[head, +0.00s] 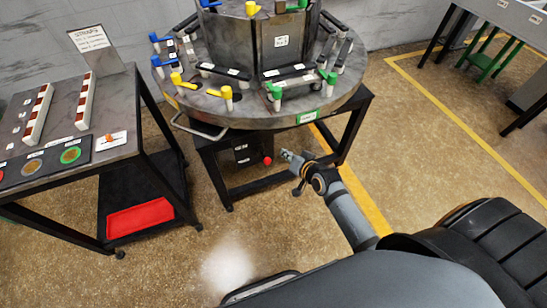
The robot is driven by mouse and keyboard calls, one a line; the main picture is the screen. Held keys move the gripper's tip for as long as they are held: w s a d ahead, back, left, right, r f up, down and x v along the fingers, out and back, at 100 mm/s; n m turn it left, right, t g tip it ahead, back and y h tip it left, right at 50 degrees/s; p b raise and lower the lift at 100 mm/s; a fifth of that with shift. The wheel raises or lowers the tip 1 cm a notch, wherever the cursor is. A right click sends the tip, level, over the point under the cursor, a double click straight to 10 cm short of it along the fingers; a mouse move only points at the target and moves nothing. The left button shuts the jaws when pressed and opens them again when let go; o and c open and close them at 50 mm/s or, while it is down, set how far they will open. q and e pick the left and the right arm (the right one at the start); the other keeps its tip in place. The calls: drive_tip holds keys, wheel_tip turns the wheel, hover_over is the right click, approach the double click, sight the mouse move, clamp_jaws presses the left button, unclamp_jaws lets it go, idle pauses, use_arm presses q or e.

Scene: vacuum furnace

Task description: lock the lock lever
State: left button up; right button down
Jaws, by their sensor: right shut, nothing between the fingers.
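A round grey turntable (240,113) stands on a black frame, with blue, yellow and green handles around its top. Under it is a dark box with a red knob (267,160) at its right side. A bent metal bar (200,131) sticks out from the turntable's front left edge. I cannot tell for certain which part is the lock lever. My right gripper (287,156) is shut and empty, in front of the black frame below the turntable's rim. It appears just right of the red knob, with a small gap in the picture. My left gripper is not in view.
Yellow lines mark the floor. A green stool (487,62) and another table stand at the upper right. The floor in front is clear.

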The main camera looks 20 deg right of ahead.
sight(265, 157)
drive_tip(key=w+a+f+b, duration=0.1)
drive_tip(key=w+a+f, duration=0.2)
drive_tip(key=f, duration=0.3)
drive_tip(key=shift+w+f+b, duration=0.25)
drive_tip(key=shift+w+b, duration=0.1)
drive_tip(key=shift+w, duration=0.5)
drive_tip(key=shift+a, duration=0.1)
